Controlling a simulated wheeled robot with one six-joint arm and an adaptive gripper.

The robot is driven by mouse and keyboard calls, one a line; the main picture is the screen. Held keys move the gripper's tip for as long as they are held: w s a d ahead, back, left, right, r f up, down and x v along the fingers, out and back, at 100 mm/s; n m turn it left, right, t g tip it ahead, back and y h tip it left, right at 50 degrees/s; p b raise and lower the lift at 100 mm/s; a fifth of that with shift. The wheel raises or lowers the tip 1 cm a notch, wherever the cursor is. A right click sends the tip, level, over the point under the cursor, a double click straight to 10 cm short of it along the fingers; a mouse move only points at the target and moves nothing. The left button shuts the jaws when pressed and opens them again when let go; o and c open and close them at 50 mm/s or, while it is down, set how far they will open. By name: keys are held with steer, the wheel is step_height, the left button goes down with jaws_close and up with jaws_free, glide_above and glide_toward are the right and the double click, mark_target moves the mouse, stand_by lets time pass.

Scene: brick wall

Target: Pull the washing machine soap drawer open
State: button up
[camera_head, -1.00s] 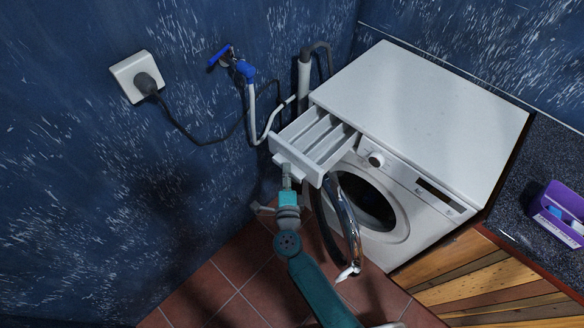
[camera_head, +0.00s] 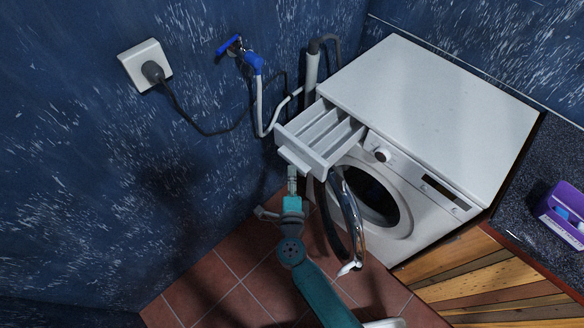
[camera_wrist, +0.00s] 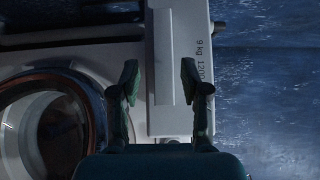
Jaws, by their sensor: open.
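The white washing machine (camera_head: 430,95) stands against the blue wall. Its soap drawer (camera_head: 322,133) is pulled well out at the front left corner, with its long compartments showing from above. My gripper (camera_head: 292,172) is just below and in front of the drawer's front (camera_head: 297,160). In the wrist view my gripper (camera_wrist: 161,85) is open, its two fingers apart on either side of the drawer front (camera_wrist: 163,60). The fingers look empty; whether they touch the drawer I cannot tell.
The round door (camera_head: 345,215) of the machine hangs open right of my arm. A tap with a hose (camera_head: 252,65) and a socket with a plug (camera_head: 146,66) are on the left wall. A dark counter with a purple box (camera_head: 565,212) is at the right. Tiled floor (camera_head: 235,290) is free at lower left.

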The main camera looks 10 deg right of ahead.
steer(key=s+a, duration=0.1)
steer(key=s, duration=0.7)
steer(key=shift+s+a, duration=0.1)
steer(key=s+d+r+n+g+y, duration=0.1)
steer(key=s+d+r+n, duration=0.3)
steer(key=s, duration=0.7)
steer(key=s+d+r+n+g+y, duration=0.1)
steer(key=s+d+r+n, duration=0.3)
steer(key=s+n, duration=0.5)
steer(key=s+d+r+n+g, duration=0.1)
steer(key=s+d+r+n, duration=0.3)
steer(key=s, duration=0.9)
steer(key=r+n, duration=0.1)
steer(key=n, duration=0.1)
steer(key=shift+d+r+n+y, duration=0.25)
steer(key=shift+d+n+y, duration=0.05)
steer(key=shift+n+y, duration=0.1)
